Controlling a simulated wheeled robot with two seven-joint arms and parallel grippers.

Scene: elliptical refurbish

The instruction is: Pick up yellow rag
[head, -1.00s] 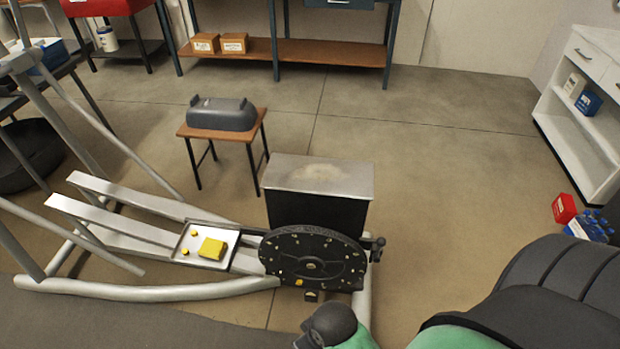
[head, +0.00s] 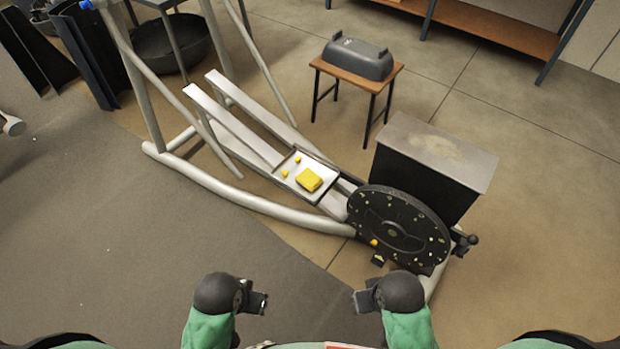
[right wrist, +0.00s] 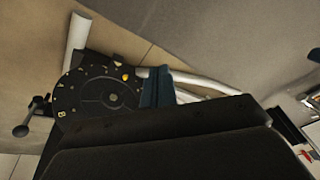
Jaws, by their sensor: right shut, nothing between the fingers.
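The yellow rag (head: 309,180) is a small folded block on a pale tray (head: 296,187). The tray rests across the silver rails of the elliptical machine, left of the black disk (head: 398,229). Two small yellow pieces lie beside the rag on the tray. My left gripper (head: 258,302) is at the bottom of the head view, well short of the tray; its finger gap is not clear. My right gripper (head: 362,300) is at the bottom, right of the left one, shut and empty, also apart from the rag. The right wrist view shows the disk (right wrist: 100,92) but not the rag.
A black box with a metal top (head: 437,150) stands behind the disk. A crank handle (head: 466,241) sticks out at the disk's right. A small wooden table (head: 357,77) holds a grey cover (head: 357,58). The dark mat (head: 130,240) at the left front is clear.

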